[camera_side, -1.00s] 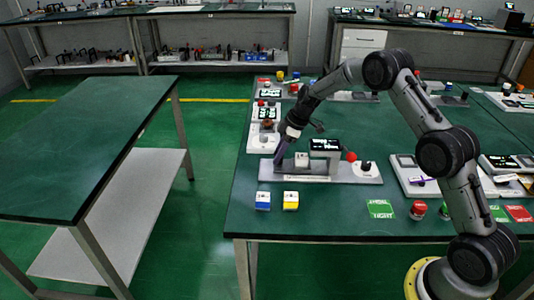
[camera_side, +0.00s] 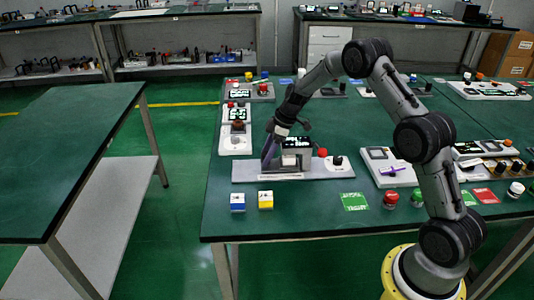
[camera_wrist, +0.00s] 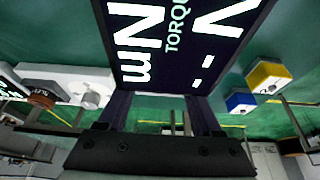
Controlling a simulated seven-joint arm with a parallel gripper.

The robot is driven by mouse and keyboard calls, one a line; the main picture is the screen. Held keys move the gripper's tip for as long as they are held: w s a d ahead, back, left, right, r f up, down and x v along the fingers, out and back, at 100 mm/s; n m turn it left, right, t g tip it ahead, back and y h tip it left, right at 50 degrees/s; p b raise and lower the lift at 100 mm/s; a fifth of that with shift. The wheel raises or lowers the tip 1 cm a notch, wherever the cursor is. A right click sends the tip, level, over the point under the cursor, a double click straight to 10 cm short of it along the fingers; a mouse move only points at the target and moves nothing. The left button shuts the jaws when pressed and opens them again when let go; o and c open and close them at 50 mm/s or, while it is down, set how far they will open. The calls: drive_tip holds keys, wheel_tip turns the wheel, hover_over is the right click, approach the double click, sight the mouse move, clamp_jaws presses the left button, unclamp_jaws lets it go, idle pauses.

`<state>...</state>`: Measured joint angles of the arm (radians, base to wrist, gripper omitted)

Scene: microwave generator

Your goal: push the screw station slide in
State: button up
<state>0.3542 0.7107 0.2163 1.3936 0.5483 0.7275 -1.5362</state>
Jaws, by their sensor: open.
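The screw station (camera_side: 330,171) is a long grey base on the green table, with an upright arch and a lit black display (camera_side: 297,142). Its slide, a pale block (camera_side: 289,160), sits at the arch opening, partly under the display. My gripper (camera_side: 267,158) points down at the left of the slide, close beside it; I cannot tell if they touch. The slide is hidden there.
A red button (camera_side: 322,153) and a black knob (camera_side: 338,160) are right of the arch. A blue-and-white cube (camera_side: 238,201) and a yellow-and-white cube (camera_side: 265,199) stand in front. Another panel (camera_side: 235,140) lies behind left.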

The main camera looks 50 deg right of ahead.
drive_tip(key=v, duration=1.3)
drive_tip(key=shift+s+d+r, duration=0.1)
drive_tip(key=shift+r, duration=0.3)
